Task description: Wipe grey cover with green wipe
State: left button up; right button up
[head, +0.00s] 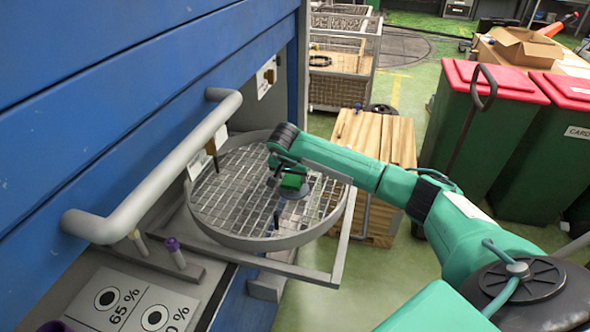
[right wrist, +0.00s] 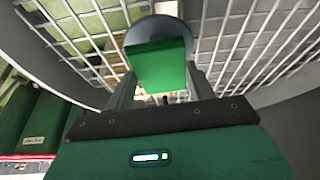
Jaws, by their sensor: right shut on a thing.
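The green wipe (head: 293,181) is a small green block held between the fingers of my right gripper (head: 283,178). It also shows large in the right wrist view (right wrist: 160,62), between the two grey fingers of the gripper (right wrist: 160,88). The grey cover (head: 297,193) is a small round disc on the wire mesh, just under the wipe and partly hidden by it. In the right wrist view the cover's rim (right wrist: 152,27) shows behind the wipe. I cannot tell whether wipe and cover touch. My left gripper is not in view.
The mesh sits in a round grey tray (head: 262,243) with a raised rim. A grey handle bar (head: 150,172) juts from the blue wall (head: 130,75) at left. Purple-topped pegs (head: 174,250) stand in front. A wooden crate (head: 383,137) and green bins (head: 480,120) stand beyond.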

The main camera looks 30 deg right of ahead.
jog(key=shift+s+a, duration=0.55)
jog(key=shift+a, duration=0.25)
jog(key=shift+w+d+f, duration=0.1)
jog(key=shift+w+d, duration=0.2)
jog(key=shift+d, duration=0.15)
jog(key=shift+w+d+b, duration=0.5)
jog(key=shift+w+d, duration=0.1)
jog(key=shift+d, duration=0.2)
jog(key=shift+w+d+b, duration=0.45)
jog(key=shift+w+d, duration=0.15)
jog(key=shift+d, duration=0.2)
jog(key=shift+s+a+r, duration=0.1)
jog(key=shift+a+r, duration=0.05)
jog(key=shift+r, duration=0.05)
jog(key=shift+s+a+f+p, duration=0.1)
jog(key=shift+s+a+p, duration=0.3)
jog(key=shift+s+a, duration=0.45)
jog(key=shift+s+a+p, duration=0.35)
jog(key=shift+s+a, duration=0.15)
jog(key=shift+a, duration=0.5)
jog(key=shift+w+d+f+b, duration=0.1)
jog(key=shift+w+d+b, duration=0.25)
jog(key=shift+d+b, duration=0.15)
jog(key=shift+w+d+b, duration=0.4)
jog(key=shift+w+d, duration=0.15)
jog(key=shift+d, duration=0.2)
jog(key=shift+w+d+b, duration=0.35)
jog(key=shift+w+d, duration=0.15)
jog(key=shift+d, duration=0.25)
